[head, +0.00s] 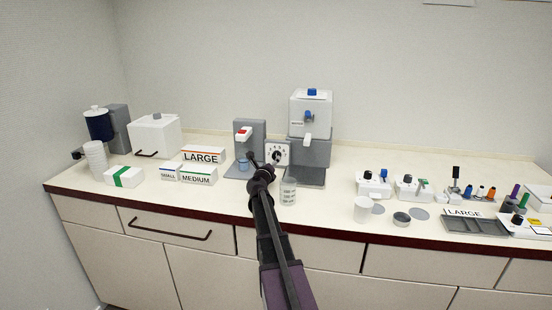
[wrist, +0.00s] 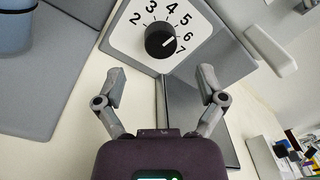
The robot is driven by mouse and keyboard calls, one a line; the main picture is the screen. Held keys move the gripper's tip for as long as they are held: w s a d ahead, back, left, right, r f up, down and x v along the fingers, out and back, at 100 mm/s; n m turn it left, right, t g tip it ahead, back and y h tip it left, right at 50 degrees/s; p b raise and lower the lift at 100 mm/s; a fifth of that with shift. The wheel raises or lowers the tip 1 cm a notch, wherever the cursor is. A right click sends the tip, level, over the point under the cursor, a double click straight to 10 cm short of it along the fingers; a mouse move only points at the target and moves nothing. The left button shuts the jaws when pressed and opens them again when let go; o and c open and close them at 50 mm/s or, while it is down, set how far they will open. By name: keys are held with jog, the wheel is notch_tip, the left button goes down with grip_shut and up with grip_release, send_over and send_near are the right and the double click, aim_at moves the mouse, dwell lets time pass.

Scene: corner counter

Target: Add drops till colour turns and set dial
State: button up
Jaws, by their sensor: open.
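The dial (head: 277,155) is a black knob on a white numbered plate in the head view. In the wrist view the knob (wrist: 158,40) has a pale mark pointing right, roughly toward 6; the exact setting is hard to read. My gripper (wrist: 162,82) is open and empty, its fingers spread below the dial plate, apart from the knob. In the head view my gripper (head: 264,170) is just in front of the dial. A grey dispenser (head: 256,136) with a red-marked white head stands left of the dial. A bluish cup (head: 243,165) stands under it; part shows in the wrist view (wrist: 14,28).
A grey machine (head: 309,152) with a white tank stands right of the dial. A clear marked container (head: 288,191) stands close right of my gripper. LARGE (head: 203,155) and MEDIUM (head: 197,176) boxes are left. Small items crowd the right counter.

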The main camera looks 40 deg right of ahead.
aim_at(275, 157)
jog(key=shift+x, duration=2.95)
jog(key=c, duration=1.1)
